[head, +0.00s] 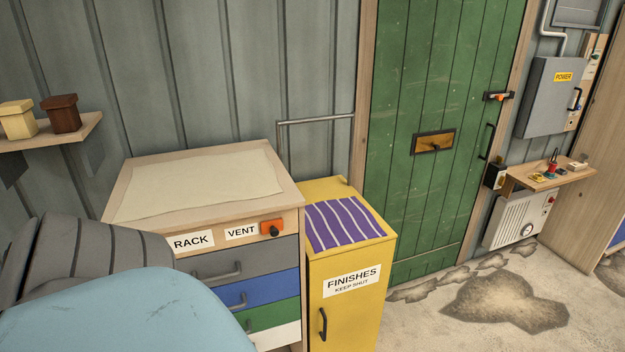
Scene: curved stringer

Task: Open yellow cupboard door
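The yellow cupboard (380,260) stands in the lower middle of the head view, right of the drawer cabinet. Its front door (350,306) carries a white label reading "FINISHES KEEP SHUT". A dark upright handle (323,323) sits near the left edge of the door. The door looks closed, and its lower part is cut off by the bottom of the frame. A purple striped cloth (345,222) lies on top of the cupboard. Neither of my grippers is in view.
A drawer cabinet (122,193) with grey, blue, green and white drawers stands directly left of the cupboard. A grey and light-blue rounded shape (120,315) covers the lower left. A green door (400,100) is behind. Floor (425,320) right of the cupboard is clear.

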